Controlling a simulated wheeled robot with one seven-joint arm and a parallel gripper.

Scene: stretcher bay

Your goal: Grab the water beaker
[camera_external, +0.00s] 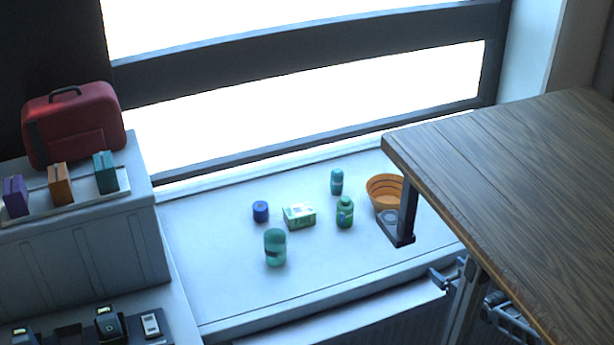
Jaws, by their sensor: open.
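A teal, see-through beaker (275,250) with a dark patch on its side stands upright on the pale ledge below the window. It stands nearest the ledge's front edge, apart from the other small items. Nothing covers it in this view. I cannot make out my gripper or arm in the picture, so its place relative to the beaker does not show.
Behind the beaker stand a blue tin (260,211), a green-white box (299,216), a green bottle (345,212), a teal bottle (336,182) and an orange bowl (384,188). A wooden tabletop (500,170) overhangs the right. A red case (74,125) sits left.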

